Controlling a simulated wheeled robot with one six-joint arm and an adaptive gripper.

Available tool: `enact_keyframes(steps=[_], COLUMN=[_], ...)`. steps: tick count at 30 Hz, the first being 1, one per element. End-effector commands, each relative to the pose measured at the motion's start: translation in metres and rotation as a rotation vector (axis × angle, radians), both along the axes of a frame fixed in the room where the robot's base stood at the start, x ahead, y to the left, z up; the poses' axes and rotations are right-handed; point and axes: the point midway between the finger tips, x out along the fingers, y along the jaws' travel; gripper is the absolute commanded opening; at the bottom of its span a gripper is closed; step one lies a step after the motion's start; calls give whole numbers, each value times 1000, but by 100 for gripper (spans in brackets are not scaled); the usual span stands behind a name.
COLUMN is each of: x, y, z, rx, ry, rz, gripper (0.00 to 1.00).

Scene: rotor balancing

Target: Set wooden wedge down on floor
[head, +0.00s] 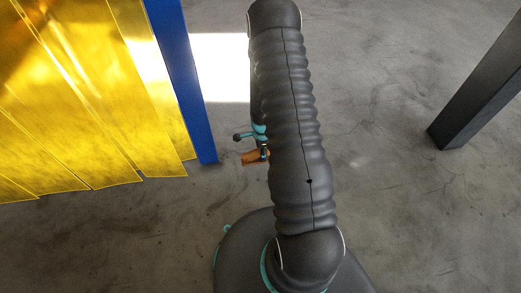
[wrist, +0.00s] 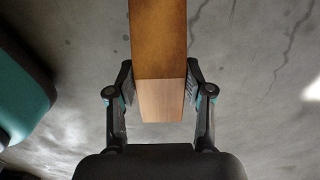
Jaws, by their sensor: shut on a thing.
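The wooden wedge (wrist: 158,45) is an orange-brown block with a paler end face. In the wrist view it sits between the two fingers of my gripper (wrist: 159,90), which are shut on its sides. In the head view the wedge (head: 254,157) shows as a small orange piece left of my arm, below my gripper (head: 263,150), which the arm partly hides. The grey concrete floor (head: 400,210) lies below. I cannot tell the gap between the wedge and the floor.
Yellow translucent strips (head: 85,95) hang at the left beside a blue post (head: 182,80). A dark post (head: 480,85) stands at the right. A bright patch of light (head: 220,65) lies behind the arm. The floor between the posts looks clear.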

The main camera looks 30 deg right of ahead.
Motion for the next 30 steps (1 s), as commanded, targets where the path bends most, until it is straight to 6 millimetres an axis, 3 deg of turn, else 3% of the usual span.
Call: enact_keyframes(steps=[6, 12, 19, 27, 30], x=[40, 67, 74, 73, 74], y=[-18, -30, -34, -33, -34], z=[-29, -45, -54, -87, -89], rx=[0, 0, 0, 0, 0], ry=[-1, 0, 0, 0, -1], rz=[1, 2, 3, 3, 3], gripper=[5, 5, 5, 5, 5])
